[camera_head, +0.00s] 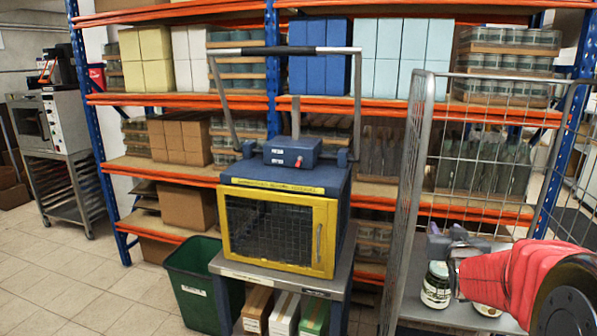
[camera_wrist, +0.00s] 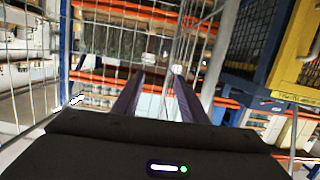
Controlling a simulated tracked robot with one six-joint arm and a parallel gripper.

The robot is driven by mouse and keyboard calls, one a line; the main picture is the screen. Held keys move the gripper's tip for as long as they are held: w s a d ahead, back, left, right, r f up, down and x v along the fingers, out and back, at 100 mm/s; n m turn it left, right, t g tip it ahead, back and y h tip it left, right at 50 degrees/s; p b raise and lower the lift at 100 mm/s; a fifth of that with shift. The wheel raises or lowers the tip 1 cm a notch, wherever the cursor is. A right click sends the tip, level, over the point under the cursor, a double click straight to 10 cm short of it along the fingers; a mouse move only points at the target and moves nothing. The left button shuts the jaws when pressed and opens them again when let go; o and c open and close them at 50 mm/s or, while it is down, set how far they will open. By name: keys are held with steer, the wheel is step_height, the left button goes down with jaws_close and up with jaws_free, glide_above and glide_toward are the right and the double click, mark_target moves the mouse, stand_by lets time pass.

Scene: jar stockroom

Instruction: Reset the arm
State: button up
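My arm, in a red sleeve, reaches in from the right of the head view. My gripper (camera_head: 450,240) is at its end, inside the wire cage trolley (camera_head: 408,190) and just above a jar. It is small and partly hidden there. In the wrist view my gripper (camera_wrist: 158,82) shows two dark fingers spread apart with nothing between them, so it is open and empty. The jar (camera_head: 436,286) has a pale label and stands on the trolley's grey deck. A second jar (camera_head: 487,309) is partly hidden behind my arm.
A yellow-fronted machine (camera_head: 278,232) with a mesh door stands on a grey table, left of the trolley; its yellow frame (camera_wrist: 296,75) is at right in the wrist view. A green bin (camera_head: 196,283) is beside it. Orange-beamed racks fill the back. Floor at left is clear.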

steer(key=s+a+f+n+g+y, duration=0.1)
steer(key=s+a+f+g, duration=0.1)
steer(key=s+a, duration=0.5)
steer(key=s+a+f+g+y, duration=0.2)
steer(key=s+a, duration=0.6)
steer(key=s, duration=0.9)
steer(key=s+a+f+n+g+y, duration=0.1)
steer(key=s+a+g, duration=0.4)
steer(key=s, duration=0.8)
steer(key=shift+a+f+n+g, duration=0.3)
steer(key=shift+a+f, duration=0.15)
steer(key=shift+a, duration=0.8)
